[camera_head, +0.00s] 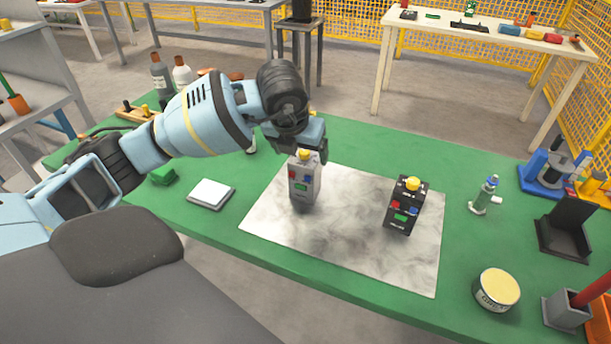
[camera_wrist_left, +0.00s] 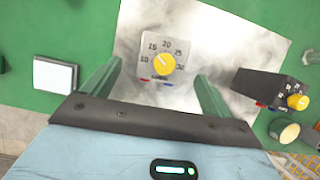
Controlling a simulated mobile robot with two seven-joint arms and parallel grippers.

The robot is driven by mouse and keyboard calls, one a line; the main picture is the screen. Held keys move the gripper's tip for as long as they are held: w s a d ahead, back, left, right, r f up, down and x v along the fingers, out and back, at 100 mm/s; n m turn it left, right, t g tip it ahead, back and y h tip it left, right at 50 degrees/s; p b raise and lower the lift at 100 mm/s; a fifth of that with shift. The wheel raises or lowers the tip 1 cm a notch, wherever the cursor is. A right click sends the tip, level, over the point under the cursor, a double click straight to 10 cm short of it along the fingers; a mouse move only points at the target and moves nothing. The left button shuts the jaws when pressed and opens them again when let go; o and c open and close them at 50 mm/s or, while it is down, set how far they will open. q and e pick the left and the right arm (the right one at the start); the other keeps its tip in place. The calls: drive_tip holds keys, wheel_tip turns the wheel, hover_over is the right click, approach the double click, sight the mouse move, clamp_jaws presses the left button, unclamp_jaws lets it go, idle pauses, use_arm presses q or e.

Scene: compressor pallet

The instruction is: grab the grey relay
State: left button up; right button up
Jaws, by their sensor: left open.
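The grey relay (camera_head: 304,187) stands upright on the left part of a pale marbled mat (camera_head: 350,245). It has a yellow knob on top and coloured buttons on its front. My left gripper (camera_head: 308,148) is just above it, pointing down, and partly overlaps its top in the head view. In the left wrist view the relay's dial face (camera_wrist_left: 160,60) shows between the two green fingers of the left gripper (camera_wrist_left: 155,82), which are open and spread to either side. Whether the fingers touch it cannot be told. My right gripper is not in view.
A black relay (camera_head: 406,206) stands to the right on the same mat. A white square pad (camera_head: 211,194) lies at left, and a round tin (camera_head: 497,289) is at front right. Bottles (camera_head: 162,77) stand at back left. Blue and black holders line the right edge.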

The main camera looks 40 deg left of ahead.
sight(305, 176)
use_arm(q)
drive_tip(key=shift+w+f, duration=0.25)
drive_tip(key=shift+f, duration=0.25)
drive_tip(key=shift+x, duration=2.55)
drive_tip(key=shift+w+r, duration=0.1)
drive_tip(key=c, duration=1.3)
drive_tip(key=shift+r, duration=0.1)
